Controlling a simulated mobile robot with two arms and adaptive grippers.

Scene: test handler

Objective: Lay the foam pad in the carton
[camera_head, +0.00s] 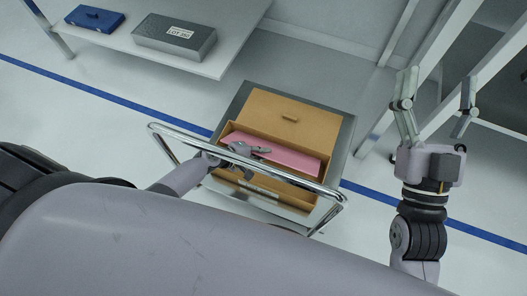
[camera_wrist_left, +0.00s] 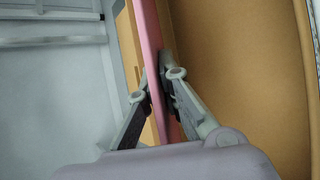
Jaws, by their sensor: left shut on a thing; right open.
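The pink foam pad (camera_head: 296,159) is at the open carton (camera_head: 324,146) in the head view, tilted along its length. My left gripper (camera_head: 256,151) is shut on the pad's left part. The left wrist view shows the pad (camera_wrist_left: 152,40) edge-on between the two fingers of my left gripper (camera_wrist_left: 165,107), with the carton's brown inner surface (camera_wrist_left: 235,70) beside it. I cannot tell whether the pad touches the carton's floor. My right gripper (camera_head: 437,110) is open and empty, raised to the right of the carton.
The carton stands on a grey cart top (camera_head: 343,150) with a chrome handle rail (camera_head: 300,183) in front. A white shelf (camera_head: 120,42) at the upper left holds a blue box (camera_head: 95,18) and a grey box labelled LOT (camera_head: 175,37). A metal frame rises at the right.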

